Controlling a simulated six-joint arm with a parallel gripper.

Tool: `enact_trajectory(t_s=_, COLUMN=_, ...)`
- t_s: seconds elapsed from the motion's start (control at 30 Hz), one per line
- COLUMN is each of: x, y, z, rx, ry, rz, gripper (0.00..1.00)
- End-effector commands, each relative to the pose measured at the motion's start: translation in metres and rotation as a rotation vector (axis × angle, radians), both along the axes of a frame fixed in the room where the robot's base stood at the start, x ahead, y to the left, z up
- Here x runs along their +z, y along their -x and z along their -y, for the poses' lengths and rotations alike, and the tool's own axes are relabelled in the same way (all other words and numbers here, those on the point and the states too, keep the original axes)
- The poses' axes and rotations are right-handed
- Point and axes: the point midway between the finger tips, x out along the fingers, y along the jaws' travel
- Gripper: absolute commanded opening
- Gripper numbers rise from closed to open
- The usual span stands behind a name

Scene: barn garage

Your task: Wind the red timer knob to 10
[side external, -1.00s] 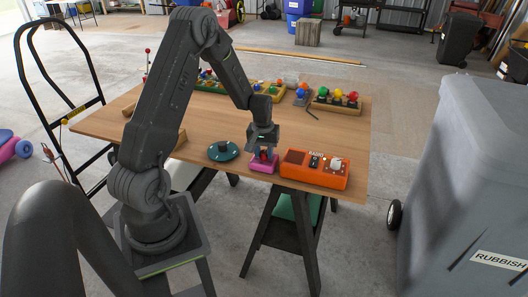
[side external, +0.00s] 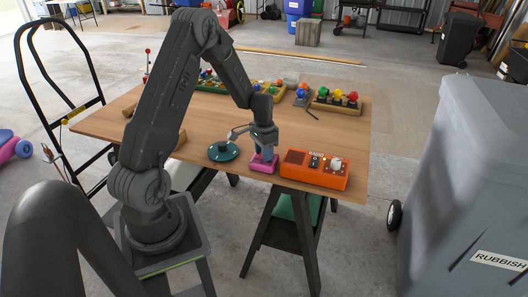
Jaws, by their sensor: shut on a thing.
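The timer is a small pink box (side external: 258,167) near the front edge of the wooden table, just left of the orange radio. My gripper (side external: 264,155) points down onto the top of the timer and is shut on its red knob. The fingers cover nearly all of the knob, so its pointer and the number it stands at cannot be read. The wrist is turned so that a grey part sticks out to the left.
An orange radio (side external: 302,174) stands close on the right. A dark green round dial (side external: 217,156) lies close on the left. A wooden block with coloured knobs (side external: 324,107) and other coloured items stand farther back. The middle of the table (side external: 200,118) is clear.

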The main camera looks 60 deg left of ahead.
Motion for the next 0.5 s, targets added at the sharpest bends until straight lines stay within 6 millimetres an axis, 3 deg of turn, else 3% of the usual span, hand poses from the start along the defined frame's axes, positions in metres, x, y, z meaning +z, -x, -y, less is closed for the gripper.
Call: enact_trajectory(t_s=0.5, x=0.0003, y=0.0007, z=-0.0002, rx=-0.148, ry=0.001, rz=-0.003, gripper=0.09)
